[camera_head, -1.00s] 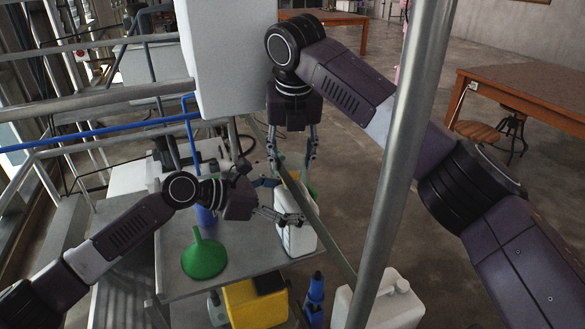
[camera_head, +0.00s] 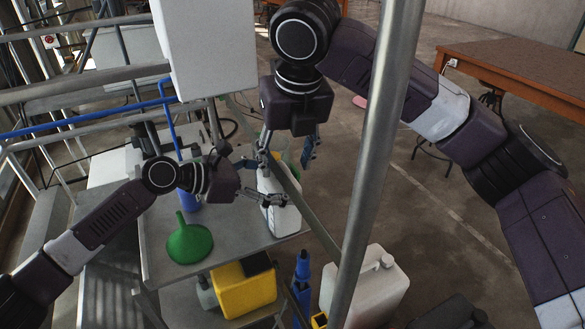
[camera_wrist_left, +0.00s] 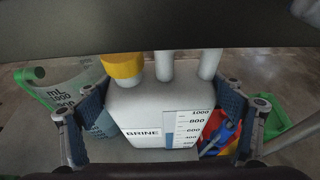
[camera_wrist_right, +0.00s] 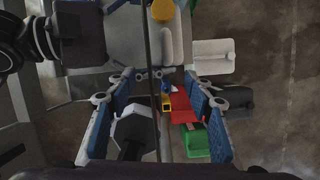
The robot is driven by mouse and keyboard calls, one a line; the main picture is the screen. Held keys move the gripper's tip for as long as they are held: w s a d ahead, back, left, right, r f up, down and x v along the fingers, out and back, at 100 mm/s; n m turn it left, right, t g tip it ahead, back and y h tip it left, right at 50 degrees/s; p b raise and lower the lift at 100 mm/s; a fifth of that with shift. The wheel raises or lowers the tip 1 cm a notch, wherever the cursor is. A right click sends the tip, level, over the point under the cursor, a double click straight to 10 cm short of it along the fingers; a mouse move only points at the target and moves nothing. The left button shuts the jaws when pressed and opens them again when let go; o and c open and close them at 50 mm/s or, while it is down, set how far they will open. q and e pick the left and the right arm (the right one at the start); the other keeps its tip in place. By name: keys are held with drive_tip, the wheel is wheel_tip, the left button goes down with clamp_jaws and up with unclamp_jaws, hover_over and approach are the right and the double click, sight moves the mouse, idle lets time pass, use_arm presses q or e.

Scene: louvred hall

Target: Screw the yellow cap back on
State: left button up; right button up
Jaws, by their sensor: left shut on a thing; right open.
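A white jug (camera_head: 285,220) labelled BRINE stands at the right edge of the grey table (camera_head: 240,230). In the left wrist view the jug (camera_wrist_left: 145,105) is between the fingers of my left gripper (camera_wrist_left: 160,120), which is shut on it. The yellow cap (camera_wrist_left: 122,66) is at the left end of the jug's top, over a white neck. I cannot tell how tightly it sits. The cap also shows from above in the right wrist view (camera_wrist_right: 162,10). My right gripper (camera_head: 288,150) is open and empty, pointing down above the far end of the jug.
A metal pole (camera_head: 385,165) and a white tank (camera_head: 205,45) are close to my right arm. Below are a yellow canister (camera_head: 247,288) and a white canister (camera_head: 365,285). A clear graduated container (camera_wrist_left: 62,88) is beside the jug.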

drive_tip(key=shift+s+d+f, duration=0.15)
drive_tip(key=shift+s+d, duration=0.1)
drive_tip(key=shift+s, duration=0.4)
drive_tip(key=shift+s+d+f, duration=0.1)
drive_tip(key=shift+s+d, duration=0.15)
drive_tip(key=shift+s, duration=0.35)
drive_tip(key=shift+w, duration=0.1)
hover_over(272, 156)
drive_tip(key=s, duration=0.2)
drive_tip(key=shift+d, duration=0.35)
drive_tip(key=x, duration=0.3)
drive_tip(key=shift+w+f, duration=0.1)
drive_tip(key=shift+f, duration=0.15)
drive_tip(key=shift+x, duration=0.75)
